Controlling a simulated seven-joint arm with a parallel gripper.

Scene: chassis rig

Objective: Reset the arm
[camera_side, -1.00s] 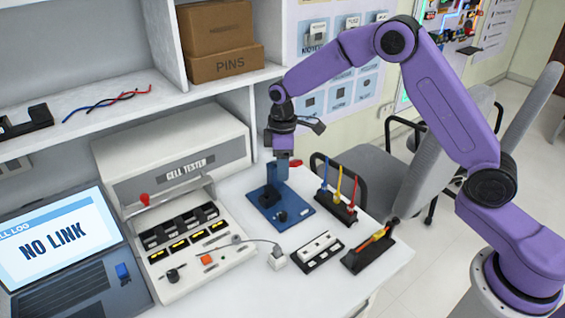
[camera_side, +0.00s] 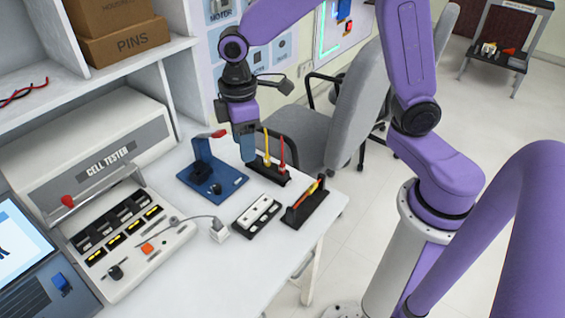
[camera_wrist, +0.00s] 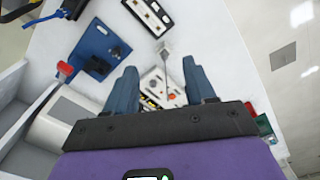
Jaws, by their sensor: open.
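My gripper (camera_side: 246,145) hangs from the purple arm in the side view, above the table's back right part. Its blue fingers point down in front of the screwdriver rack and to the right of the blue fixture's post. In the wrist view my gripper (camera_wrist: 160,85) shows two blue fingers spread apart with nothing held between them. The blue fixture (camera_side: 228,181) with a red lever lies on the table; it also shows in the wrist view (camera_wrist: 88,38). Whether the fingertips touch the rack cannot be told.
The screwdriver rack (camera_side: 268,174) stands close by the fingers. A black-and-white block (camera_side: 257,216) and a second tool rack (camera_side: 305,203) lie nearer the front. The cell tester (camera_side: 110,165) is left, below a shelf (camera_side: 150,62). A grey chair (camera_side: 345,100) stands behind the table.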

